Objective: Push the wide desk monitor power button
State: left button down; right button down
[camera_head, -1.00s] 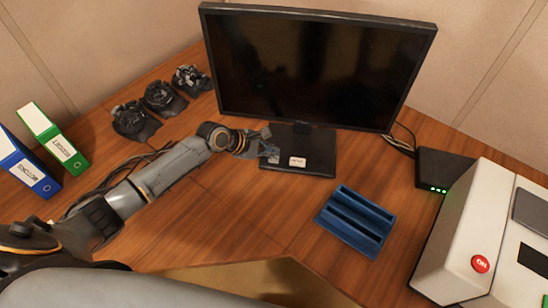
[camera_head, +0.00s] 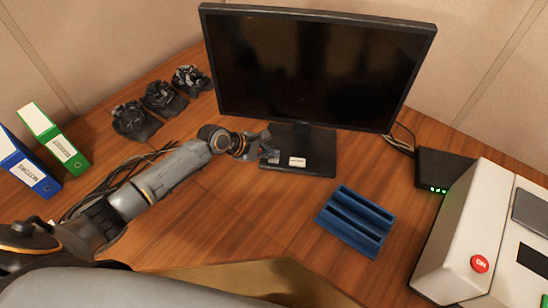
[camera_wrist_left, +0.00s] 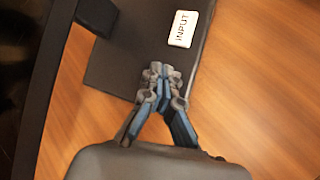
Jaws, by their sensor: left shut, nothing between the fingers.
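The wide desk monitor (camera_head: 315,68) stands at the back of the desk with a dark screen. Its black stand base (camera_head: 312,158) carries a white label, which reads INPUT (camera_wrist_left: 182,28) in the left wrist view. I cannot make out a power button in these frames. My left gripper (camera_head: 268,150) is below the monitor's lower edge, in front of the left part of the stand base. In the left wrist view the left gripper (camera_wrist_left: 160,78) is shut and empty, its fingertips over the base's edge near the label. My right gripper is not in view.
A blue slotted tray (camera_head: 355,220) lies right of centre. A white box with a red ON button (camera_head: 480,264) and a black router (camera_head: 443,168) are at right. The front middle desk is clear.

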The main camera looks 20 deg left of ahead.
aim_at(271, 160)
pick_arm(q)
jog(key=shift+f, duration=0.5)
dwell(0.3)
jog(key=shift+r+p, duration=1)
jog(key=shift+p, duration=0.15)
notch_tip(271, 160, up, 6)
jog(key=p, duration=0.7)
dwell(0.3)
